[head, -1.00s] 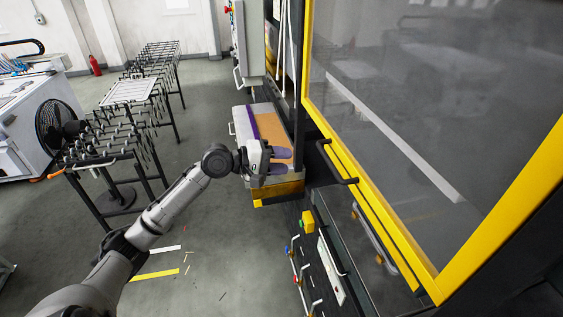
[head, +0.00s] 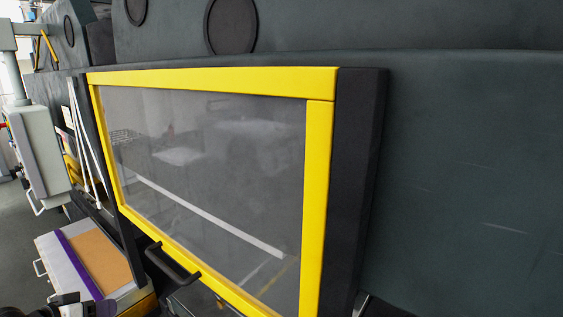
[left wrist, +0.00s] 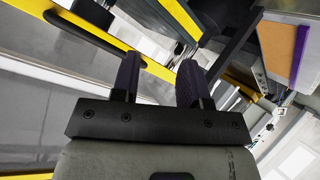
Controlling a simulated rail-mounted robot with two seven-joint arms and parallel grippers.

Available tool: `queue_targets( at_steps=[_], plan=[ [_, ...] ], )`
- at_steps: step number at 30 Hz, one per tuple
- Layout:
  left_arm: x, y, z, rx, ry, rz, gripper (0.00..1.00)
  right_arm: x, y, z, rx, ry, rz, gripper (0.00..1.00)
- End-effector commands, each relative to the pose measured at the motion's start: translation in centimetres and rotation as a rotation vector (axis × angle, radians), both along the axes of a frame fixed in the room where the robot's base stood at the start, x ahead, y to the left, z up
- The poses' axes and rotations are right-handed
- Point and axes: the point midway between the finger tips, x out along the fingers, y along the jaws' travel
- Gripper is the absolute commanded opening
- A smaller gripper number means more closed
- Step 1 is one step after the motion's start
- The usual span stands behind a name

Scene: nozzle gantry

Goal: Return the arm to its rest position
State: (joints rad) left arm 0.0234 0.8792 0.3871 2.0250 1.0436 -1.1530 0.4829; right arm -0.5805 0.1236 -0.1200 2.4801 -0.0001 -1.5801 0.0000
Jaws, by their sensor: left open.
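My left gripper (head: 98,307) shows only in part at the bottom left edge of the head view, in front of the drawer-like tray. In the left wrist view my left gripper (left wrist: 158,78) has its two dark purple fingers apart, with nothing between them. The rest of my left arm is outside the head view. My right gripper is in neither view.
A large machine door with a yellow frame (head: 210,80) and black handle (head: 172,264) fills the middle. The tray (head: 57,262) with an orange-brown panel (head: 100,262) and purple strip juts out at lower left. A grey control box (head: 42,150) hangs at left.

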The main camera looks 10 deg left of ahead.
Motion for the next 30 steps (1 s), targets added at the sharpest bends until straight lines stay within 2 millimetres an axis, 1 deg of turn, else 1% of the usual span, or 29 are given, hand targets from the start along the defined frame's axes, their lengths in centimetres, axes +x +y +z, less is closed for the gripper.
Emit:
queue_targets(
  at_steps=[1,3,5,6,8,10,11,12,14,15,17,18,21,24,25,27,30],
  plan=[
    [-0.5,-0.2,-0.8,0.174,0.029,-0.029,0.41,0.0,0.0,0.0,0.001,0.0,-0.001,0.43],
    [-1.1,-0.8,-2.3,0.404,0.079,-0.066,0.41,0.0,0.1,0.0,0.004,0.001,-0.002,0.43],
    [-1.9,-1.7,-3.9,0.572,0.129,-0.097,0.41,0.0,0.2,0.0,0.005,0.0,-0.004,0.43],
    [-2.7,-2.7,-5.3,0.665,0.168,-0.118,0.41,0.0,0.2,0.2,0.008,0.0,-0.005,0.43],
    [-4.3,-4.8,-7.8,0.774,0.23,-0.15,0.41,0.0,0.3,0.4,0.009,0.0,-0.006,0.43],
    [-6.8,-8.0,-10.8,0.847,0.299,-0.179,0.41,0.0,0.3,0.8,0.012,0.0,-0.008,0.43],
    [-8.0,-9.5,-12.0,0.854,0.323,-0.186,0.41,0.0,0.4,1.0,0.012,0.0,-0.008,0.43],
    [-9.6,-11.5,-13.4,0.849,0.347,-0.194,0.41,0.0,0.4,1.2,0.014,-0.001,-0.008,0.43],
    [-11.8,-14.5,-15.2,0.821,0.37,-0.215,0.41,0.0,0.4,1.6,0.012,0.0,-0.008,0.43],
    [-13.3,-16.5,-16.2,0.792,0.382,-0.234,0.41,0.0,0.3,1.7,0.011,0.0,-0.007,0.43],
    [-15.4,-19.2,-17.5,0.737,0.404,-0.268,0.41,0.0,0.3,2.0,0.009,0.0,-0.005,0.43],
    [-16.7,-21.0,-18.3,0.693,0.42,-0.296,0.41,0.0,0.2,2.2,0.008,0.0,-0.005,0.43],
    [-19.9,-24.5,-20.2,0.591,0.475,-0.347,0.41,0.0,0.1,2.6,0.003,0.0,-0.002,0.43],
    [-22.7,-26.6,-21.6,0.514,0.537,-0.374,0.41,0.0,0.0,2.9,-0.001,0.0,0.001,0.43],
    [-23.5,-27.1,-22.0,0.497,0.554,-0.377,0.41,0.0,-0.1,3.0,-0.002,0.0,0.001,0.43],
    [-24.8,-27.4,-22.5,0.473,0.585,-0.379,0.41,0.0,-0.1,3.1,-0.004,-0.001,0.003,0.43],
    [-25.9,-27.5,-23.0,0.464,0.614,-0.385,0.41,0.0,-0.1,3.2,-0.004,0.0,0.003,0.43]
  ],
)
